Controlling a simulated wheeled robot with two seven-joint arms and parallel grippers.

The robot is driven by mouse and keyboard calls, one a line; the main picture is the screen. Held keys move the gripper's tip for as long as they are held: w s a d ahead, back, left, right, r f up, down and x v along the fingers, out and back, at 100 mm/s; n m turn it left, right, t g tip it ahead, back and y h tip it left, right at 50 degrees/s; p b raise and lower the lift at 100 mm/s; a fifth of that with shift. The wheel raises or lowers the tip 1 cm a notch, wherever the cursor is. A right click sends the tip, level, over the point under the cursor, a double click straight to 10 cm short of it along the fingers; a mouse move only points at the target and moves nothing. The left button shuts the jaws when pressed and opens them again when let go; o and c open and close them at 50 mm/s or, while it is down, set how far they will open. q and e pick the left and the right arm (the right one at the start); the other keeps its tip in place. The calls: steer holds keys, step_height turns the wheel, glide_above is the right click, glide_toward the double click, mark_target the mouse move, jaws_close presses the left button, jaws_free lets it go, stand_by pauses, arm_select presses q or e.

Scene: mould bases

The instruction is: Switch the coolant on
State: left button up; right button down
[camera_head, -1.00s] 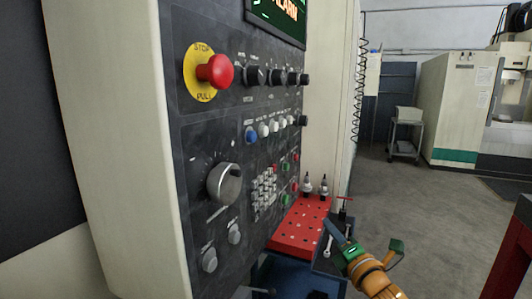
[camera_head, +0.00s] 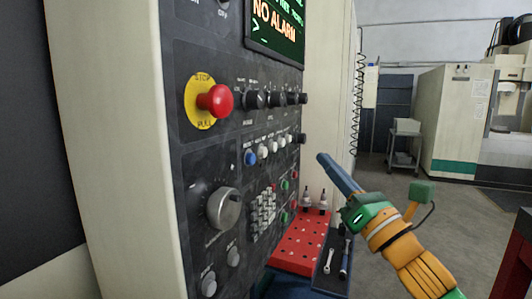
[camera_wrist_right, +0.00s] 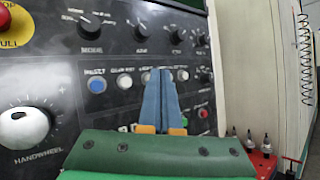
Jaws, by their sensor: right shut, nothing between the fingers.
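A dark machine control panel (camera_head: 215,168) fills the left of the head view. Its row of round buttons has a blue button (camera_head: 249,158) and several white ones, one of them the second from the left (camera_head: 263,151). In the wrist view the blue button (camera_wrist_right: 97,85) and the white button beside it (camera_wrist_right: 124,81) have labels above them too small to read surely. My right gripper (camera_head: 320,157) is shut and empty, with its blue fingers raised to the right of the row, apart from it. In the wrist view the fingers (camera_wrist_right: 160,73) cover part of the row. My left gripper is out of view.
A red stop button (camera_head: 215,100), a handwheel dial (camera_head: 224,209) and dark knobs (camera_head: 254,99) stick out from the panel. The screen (camera_head: 277,22) reads NO ALARM. Below is a red tool rack (camera_head: 300,246) with holders. The floor to the right has free room.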

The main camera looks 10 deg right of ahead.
mark_target(263, 152)
steer(key=w+a+p, duration=0.1)
steer(key=w+a, duration=0.3)
steer(key=a, duration=0.3)
steer(key=shift+w, duration=0.4)
steer(key=shift+a, duration=0.1)
steer(key=shift+a, duration=0.1)
stand_by(1.5)
steer(key=shift+w+a, duration=0.25)
steer(key=shift+w+a, duration=0.2)
steer(key=shift+a, duration=0.1)
stand_by(0.8)
steer(key=shift+d, duration=0.1)
steer(key=shift+s+d+p, duration=0.35)
steer(key=shift+s+d, duration=0.05)
steer(key=shift+d, duration=0.1)
steer(key=shift+d, duration=0.1)
